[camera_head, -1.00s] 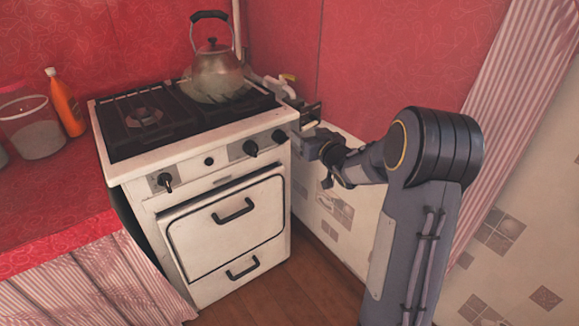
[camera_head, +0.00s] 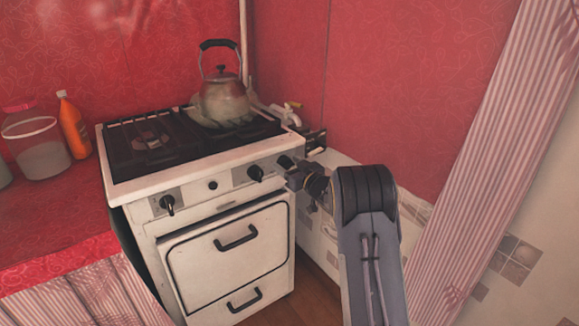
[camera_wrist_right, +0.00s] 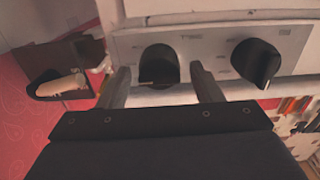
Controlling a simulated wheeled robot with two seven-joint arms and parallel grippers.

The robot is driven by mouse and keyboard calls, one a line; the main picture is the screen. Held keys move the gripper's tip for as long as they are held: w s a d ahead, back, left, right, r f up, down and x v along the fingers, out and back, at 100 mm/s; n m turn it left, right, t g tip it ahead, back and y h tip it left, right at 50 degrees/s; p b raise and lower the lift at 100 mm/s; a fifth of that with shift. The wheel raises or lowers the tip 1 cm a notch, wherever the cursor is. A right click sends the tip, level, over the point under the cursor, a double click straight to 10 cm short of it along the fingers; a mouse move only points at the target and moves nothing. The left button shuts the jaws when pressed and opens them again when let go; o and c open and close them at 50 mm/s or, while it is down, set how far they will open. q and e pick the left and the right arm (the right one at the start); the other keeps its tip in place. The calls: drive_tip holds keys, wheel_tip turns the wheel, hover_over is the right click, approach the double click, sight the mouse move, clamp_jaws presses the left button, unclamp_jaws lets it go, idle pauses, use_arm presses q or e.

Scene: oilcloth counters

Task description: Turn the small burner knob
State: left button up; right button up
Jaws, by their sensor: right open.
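The white stove (camera_head: 225,235) has a row of black knobs on its front panel. These are a left knob (camera_head: 167,203), a small round centre one (camera_head: 212,185), a right-hand knob (camera_head: 255,173) and a far-right knob (camera_head: 285,161). Which is the small burner's knob I cannot tell. My right gripper (camera_head: 293,177) is at the panel's right end. In the right wrist view my right gripper (camera_wrist_right: 160,72) is open, its fingers on either side of the far-right knob (camera_wrist_right: 157,62), with gaps visible. The neighbouring knob (camera_wrist_right: 256,62) is outside the fingers. My left gripper is out of view.
A kettle (camera_head: 224,98) stands on the back right of the stove top. An orange bottle (camera_head: 73,128) and a clear jar (camera_head: 40,150) stand on the red counter (camera_head: 75,215) at left. The oven door has a handle (camera_head: 236,238) below the knobs. A red wall rises close at right.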

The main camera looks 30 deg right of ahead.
drive_tip(key=c, duration=0.9)
drive_tip(key=shift+c, duration=0.2)
drive_tip(key=n+b, duration=0.2)
drive_tip(key=n, duration=0.1)
drive_tip(key=shift+f+b, duration=0.25)
drive_tip(key=shift+b, duration=0.15)
drive_tip(key=n+b, duration=0.4)
drive_tip(key=n, duration=0.2)
drive_tip(key=shift+a+f+n+b, duration=0.1)
drive_tip(key=shift+n+b, duration=0.2)
drive_tip(key=shift+b, duration=0.1)
drive_tip(key=n+b, duration=0.3)
drive_tip(key=n, duration=0.1)
drive_tip(key=shift+a, duration=0.1)
drive_tip(key=shift+n+b, duration=1.2)
drive_tip(key=shift+n, duration=0.9)
drive_tip(key=shift+c, duration=0.2)
drive_tip(key=shift+o, duration=0.2)
